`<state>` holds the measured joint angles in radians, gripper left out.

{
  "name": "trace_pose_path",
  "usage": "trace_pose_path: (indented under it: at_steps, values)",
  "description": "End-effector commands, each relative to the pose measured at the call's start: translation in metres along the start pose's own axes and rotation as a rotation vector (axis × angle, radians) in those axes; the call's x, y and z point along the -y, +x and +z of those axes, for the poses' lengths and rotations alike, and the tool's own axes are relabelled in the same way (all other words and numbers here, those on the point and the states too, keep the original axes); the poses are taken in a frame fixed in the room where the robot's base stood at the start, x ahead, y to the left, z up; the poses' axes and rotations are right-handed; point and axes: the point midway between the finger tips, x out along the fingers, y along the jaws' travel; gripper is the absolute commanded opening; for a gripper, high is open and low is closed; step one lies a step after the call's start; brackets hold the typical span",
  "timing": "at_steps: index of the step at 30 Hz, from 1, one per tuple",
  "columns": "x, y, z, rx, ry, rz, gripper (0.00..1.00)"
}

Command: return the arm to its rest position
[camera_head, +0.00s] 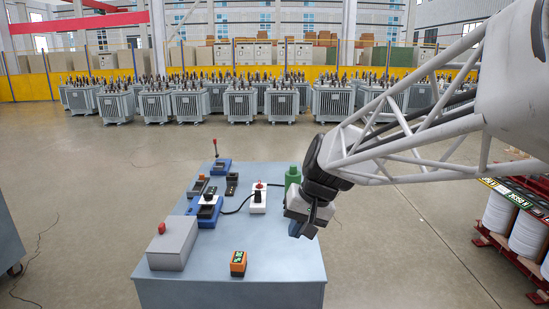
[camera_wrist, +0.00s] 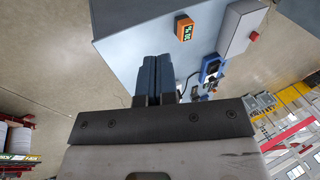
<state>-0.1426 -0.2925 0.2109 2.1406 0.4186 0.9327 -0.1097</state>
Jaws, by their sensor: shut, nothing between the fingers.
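My gripper (camera_head: 302,231) hangs over the right side of the blue-grey table (camera_head: 284,277) in the head view. Its fingers point down and to the left. In the wrist view the two dark blue fingers (camera_wrist: 155,78) are close together with nothing between them. My arm comes in from the upper right in the head view. A green cylinder (camera_head: 292,175) stands just behind the gripper, partly hidden by it.
On the table are a grey box with a red button (camera_head: 172,246), an orange device (camera_head: 238,262), a white block with a red top (camera_head: 258,200) and several blue-and-black parts (camera_head: 206,211). Wire spools (camera_head: 499,213) stand at right.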

Motion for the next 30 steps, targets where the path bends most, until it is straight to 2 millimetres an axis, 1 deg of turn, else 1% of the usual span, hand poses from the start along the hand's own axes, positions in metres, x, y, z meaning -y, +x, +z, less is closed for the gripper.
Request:
trace_pose_path:
  at_steps: [1,9,15,21,25,27,30]
  values:
    - [-0.008,-0.007,0.013,-0.008,-0.001,0.019,0.00]
    - [-0.050,-0.030,0.081,-0.036,-0.003,0.128,0.00]
    - [-0.080,-0.040,0.133,-0.057,-0.002,0.211,0.00]
    - [-0.106,-0.045,0.182,-0.076,0.000,0.292,0.00]
    - [-0.119,-0.045,0.205,-0.085,0.002,0.332,0.00]
    - [-0.123,-0.045,0.214,-0.089,0.003,0.347,0.00]
    - [-0.128,-0.045,0.221,-0.091,0.003,0.361,0.00]
